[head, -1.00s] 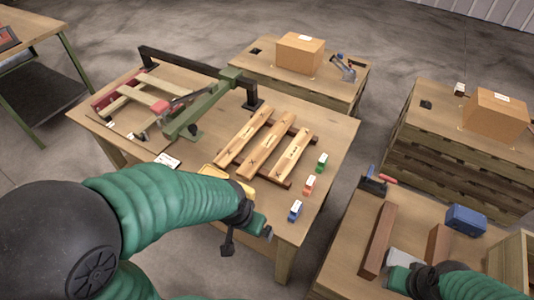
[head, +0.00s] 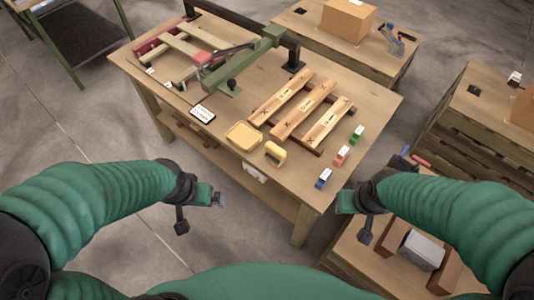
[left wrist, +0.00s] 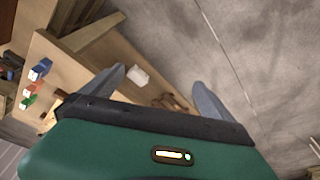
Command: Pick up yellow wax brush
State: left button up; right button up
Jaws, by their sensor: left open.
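The yellow wax brush (head: 275,152) appears to be the small yellow block at the front edge of the middle table, just right of a shallow yellow tray (head: 244,135). My left gripper (head: 217,199) is open and empty, in front of the table and left of the brush, apart from it. In the left wrist view its two fingers (left wrist: 160,88) stand apart over the floor and table side. I cannot make out the brush there. My right gripper (head: 342,203) is off the table's front right corner, apart from the brush; its jaws are too small to read.
Three wooden planks (head: 308,107) lie behind the brush. A green arm fixture (head: 240,65) and a white label card (head: 202,114) are further left. Floor is clear before the table.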

aim_at(276, 156)
jog(key=i+j+z, duration=0.4)
jog(key=i+j, duration=0.25)
jog(key=j, duration=0.15)
